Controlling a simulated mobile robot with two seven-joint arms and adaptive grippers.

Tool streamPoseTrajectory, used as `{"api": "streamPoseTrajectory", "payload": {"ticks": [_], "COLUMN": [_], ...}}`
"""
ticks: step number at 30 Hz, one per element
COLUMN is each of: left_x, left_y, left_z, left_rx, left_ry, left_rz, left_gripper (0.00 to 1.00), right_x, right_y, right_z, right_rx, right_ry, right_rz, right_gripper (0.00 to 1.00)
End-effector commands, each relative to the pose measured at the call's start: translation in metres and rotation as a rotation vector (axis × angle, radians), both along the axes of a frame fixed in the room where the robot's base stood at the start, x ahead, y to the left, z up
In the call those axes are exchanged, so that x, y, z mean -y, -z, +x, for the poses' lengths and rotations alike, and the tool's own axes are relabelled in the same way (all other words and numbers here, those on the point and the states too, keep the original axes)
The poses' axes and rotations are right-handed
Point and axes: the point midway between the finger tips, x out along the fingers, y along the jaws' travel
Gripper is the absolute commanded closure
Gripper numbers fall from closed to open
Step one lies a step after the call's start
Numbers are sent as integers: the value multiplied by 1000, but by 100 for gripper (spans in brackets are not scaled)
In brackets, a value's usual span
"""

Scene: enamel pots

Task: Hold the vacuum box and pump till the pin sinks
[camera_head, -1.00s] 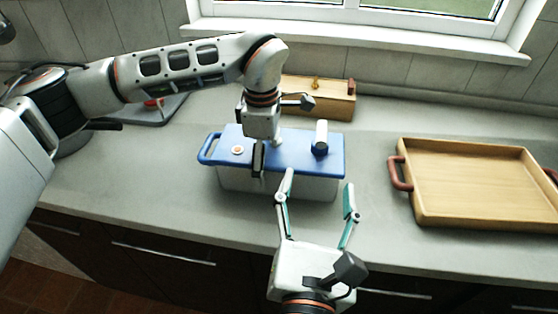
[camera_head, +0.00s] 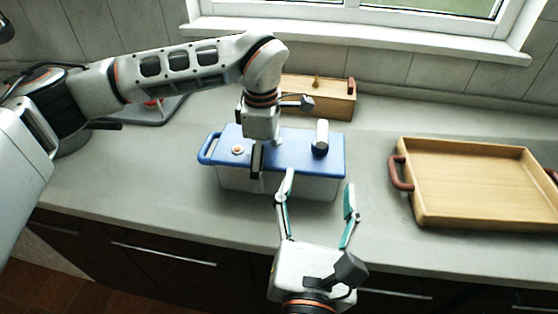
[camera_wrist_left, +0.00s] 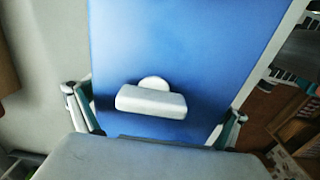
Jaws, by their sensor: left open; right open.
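The vacuum box (camera_head: 235,180) stands on the counter, with a blue lid (camera_head: 295,148) over a pale body. A white pump handle (camera_head: 321,135) on a dark base rises from the lid's right part. It also shows in the left wrist view (camera_wrist_left: 150,101) as a white bar. A small round pin (camera_head: 237,149) with a reddish centre sits at the lid's left. My left gripper (camera_head: 264,157) is open over the lid, between pin and handle; one finger is largely hidden. My right gripper (camera_head: 320,180) is open at the box's front right, its fingers apart around that end.
A wooden tray (camera_head: 465,217) with reddish handles lies on the right. A wooden box (camera_head: 322,103) stands behind the vacuum box, near the wall. A grey board (camera_head: 170,108) is at the back left. The counter is clear between the vacuum box and the tray.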

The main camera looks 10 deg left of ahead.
Motion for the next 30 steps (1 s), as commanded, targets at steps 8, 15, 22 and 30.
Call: {"api": "streamPoseTrajectory", "payload": {"ticks": [8,15,22,30], "left_x": [0,1,1,0], "left_y": [-19,-40,-60,-72], "left_z": [1,1,1,1], "left_rx": [8,7,7,3], "left_ry": [1,1,1,1], "left_rz": [0,-1,-1,-1], "left_gripper": [0,0,0,0], "right_x": [0,0,0,0], "right_y": [-18,-40,-60,-73], "right_z": [-1,-2,-3,-3], "right_rx": [17,37,52,59], "right_ry": [0,0,0,0], "right_rz": [0,0,0,0], "right_gripper": [38,38,38,38]}}
